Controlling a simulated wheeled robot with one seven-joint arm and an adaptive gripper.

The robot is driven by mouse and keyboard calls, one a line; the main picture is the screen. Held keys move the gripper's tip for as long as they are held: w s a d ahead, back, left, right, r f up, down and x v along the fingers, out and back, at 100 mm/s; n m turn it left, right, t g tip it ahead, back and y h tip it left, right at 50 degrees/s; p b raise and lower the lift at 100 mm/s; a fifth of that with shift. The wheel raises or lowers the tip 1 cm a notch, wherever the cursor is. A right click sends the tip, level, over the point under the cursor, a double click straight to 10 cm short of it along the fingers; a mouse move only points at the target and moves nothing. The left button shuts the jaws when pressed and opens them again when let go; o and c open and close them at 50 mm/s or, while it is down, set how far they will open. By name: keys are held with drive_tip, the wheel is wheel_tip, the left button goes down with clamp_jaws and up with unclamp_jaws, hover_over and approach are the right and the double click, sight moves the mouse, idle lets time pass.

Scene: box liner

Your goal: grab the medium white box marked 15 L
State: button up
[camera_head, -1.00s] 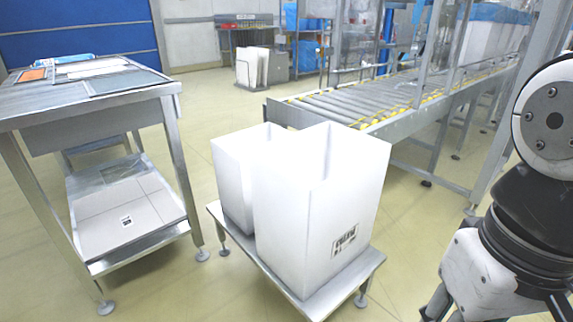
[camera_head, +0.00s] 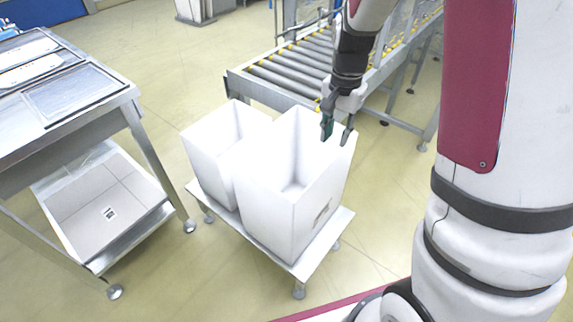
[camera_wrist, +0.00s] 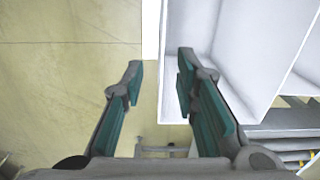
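Two open-topped white boxes stand side by side on a low metal stand (camera_head: 270,258) in the head view. The bigger, nearer box (camera_head: 268,212) has a dark-printed label on its right side, too small to read. The smaller box (camera_head: 205,165) stands behind it to the left and shows no label. My gripper (camera_head: 337,132) points down at the far right rim of the bigger box. In the wrist view the fingers (camera_wrist: 161,70) are apart, with a white box wall (camera_wrist: 174,100) appearing between them. Whether either finger touches it I cannot tell.
A metal table (camera_head: 75,125) with flat trays on top stands at the left. A roller conveyor (camera_head: 290,75) runs behind the boxes. Open floor lies between table and stand.

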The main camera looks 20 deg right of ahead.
wheel_tip(320, 180, down, 15)
drive_tip(key=w+b, duration=0.1)
drive_tip(key=b, duration=0.1)
drive_tip(key=shift+d+r, duration=0.15)
drive_tip(key=shift+r, duration=0.05)
idle(0.4)
drive_tip(key=shift+c, duration=0.4)
clamp_jaws()
